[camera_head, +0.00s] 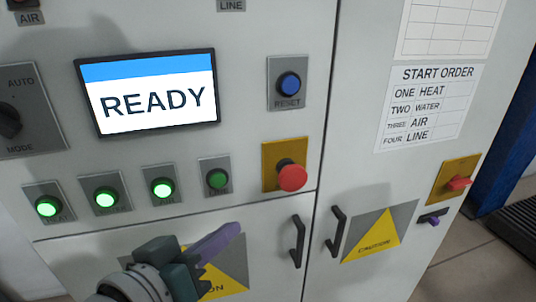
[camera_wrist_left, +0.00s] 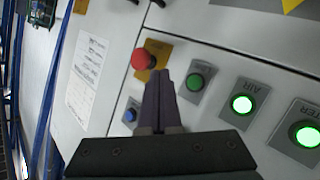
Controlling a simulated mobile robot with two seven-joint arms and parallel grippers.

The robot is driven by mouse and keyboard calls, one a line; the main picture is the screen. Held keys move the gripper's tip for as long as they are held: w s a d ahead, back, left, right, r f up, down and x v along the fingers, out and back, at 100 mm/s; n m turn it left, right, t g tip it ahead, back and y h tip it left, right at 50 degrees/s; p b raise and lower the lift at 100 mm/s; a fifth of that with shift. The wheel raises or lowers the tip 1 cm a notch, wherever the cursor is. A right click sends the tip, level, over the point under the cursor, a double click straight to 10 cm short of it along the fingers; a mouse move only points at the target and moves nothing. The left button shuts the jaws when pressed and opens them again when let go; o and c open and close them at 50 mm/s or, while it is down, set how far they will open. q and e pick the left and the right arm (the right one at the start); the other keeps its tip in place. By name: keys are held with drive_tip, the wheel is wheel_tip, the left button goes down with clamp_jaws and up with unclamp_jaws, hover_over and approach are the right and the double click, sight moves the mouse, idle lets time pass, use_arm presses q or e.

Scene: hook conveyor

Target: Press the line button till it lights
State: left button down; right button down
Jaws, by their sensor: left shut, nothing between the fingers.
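The line button (camera_head: 217,180) is the rightmost of the row of green buttons and is dark green, unlit. In the left wrist view it (camera_wrist_left: 196,82) sits just right of my fingertips, also unlit. The other green buttons in the row, such as the one beside it (camera_head: 163,188), glow bright green; one labelled AIR (camera_wrist_left: 242,104) glows in the wrist view. My left gripper (camera_head: 238,228) is shut and empty, with purple fingers, below and slightly right of the line button in the head view. I cannot tell the gap to the panel. My right gripper is not in view.
A red emergency knob (camera_head: 292,176) on a yellow plate sits right of the line button. A blue reset button (camera_head: 289,85) is above it. The screen (camera_head: 152,96) reads READY. Door handles (camera_head: 298,242) stick out below. A start order sheet (camera_head: 428,108) lists heat, water, air, line.

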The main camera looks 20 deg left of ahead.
sight(218, 180)
use_arm(q)
drive_tip(key=shift+w+a+b, duration=0.75)
drive_tip(key=shift+w+b, duration=0.05)
drive_tip(key=shift+w, duration=0.45)
drive_tip(key=shift+w+a+b, duration=0.75)
drive_tip(key=shift+w+a, duration=0.05)
drive_tip(key=shift+w, duration=0.45)
drive_tip(key=shift+w+a+b, duration=0.75)
drive_tip(key=shift+w+b, duration=0.05)
drive_tip(key=shift+w, duration=0.45)
drive_tip(key=shift+w, duration=0.1)
drive_tip(key=shift+w+a, duration=0.2)
drive_tip(key=shift+w, duration=0.05)
